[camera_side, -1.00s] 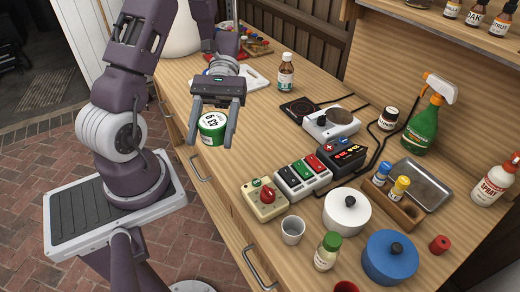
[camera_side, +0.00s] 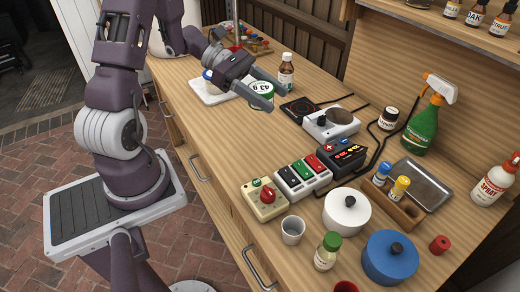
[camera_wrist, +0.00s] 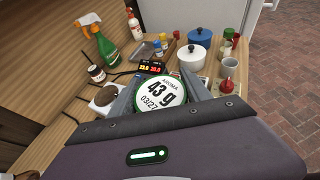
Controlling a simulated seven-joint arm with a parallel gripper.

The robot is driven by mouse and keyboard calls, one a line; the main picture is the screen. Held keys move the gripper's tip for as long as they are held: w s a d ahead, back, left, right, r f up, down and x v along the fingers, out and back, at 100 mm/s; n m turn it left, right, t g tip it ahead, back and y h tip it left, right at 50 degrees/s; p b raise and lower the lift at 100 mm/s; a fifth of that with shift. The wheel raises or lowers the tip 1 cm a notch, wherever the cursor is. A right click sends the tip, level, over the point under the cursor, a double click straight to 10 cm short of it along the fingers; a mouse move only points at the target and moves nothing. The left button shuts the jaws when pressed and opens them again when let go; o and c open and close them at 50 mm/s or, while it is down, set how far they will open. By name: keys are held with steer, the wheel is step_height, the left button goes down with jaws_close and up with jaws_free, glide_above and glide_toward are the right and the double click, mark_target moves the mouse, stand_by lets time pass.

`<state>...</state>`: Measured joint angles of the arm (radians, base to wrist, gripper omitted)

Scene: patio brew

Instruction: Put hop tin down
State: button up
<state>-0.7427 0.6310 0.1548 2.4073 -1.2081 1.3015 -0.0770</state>
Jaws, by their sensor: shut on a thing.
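The hop tin (camera_side: 260,102) is a round green tin with a white label. My gripper (camera_side: 272,97) is shut on it, with one finger on each side. In the side view the fingers and hand hide part of the tin. In the wrist view the tin (camera_wrist: 158,94) sits between the fingers, its round label reading "AROMA 43 g 03/27". The tin is over the wooden bench, between the white board and the dark square plate. I cannot tell whether its base touches the surface.
The white board (camera_side: 206,97) lies left of the tin. A brown bottle (camera_side: 286,71) stands close behind it. The dark plate (camera_side: 299,108) and a white hotplate (camera_side: 330,126) are to the right. Bare wood (camera_side: 235,140) lies in front.

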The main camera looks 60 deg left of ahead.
mark_target(268, 153)
step_height(268, 153, down, 16)
steer(key=shift+r, duration=0.2)
steer(key=o, duration=1.4)
steer(key=shift+f, duration=0.1)
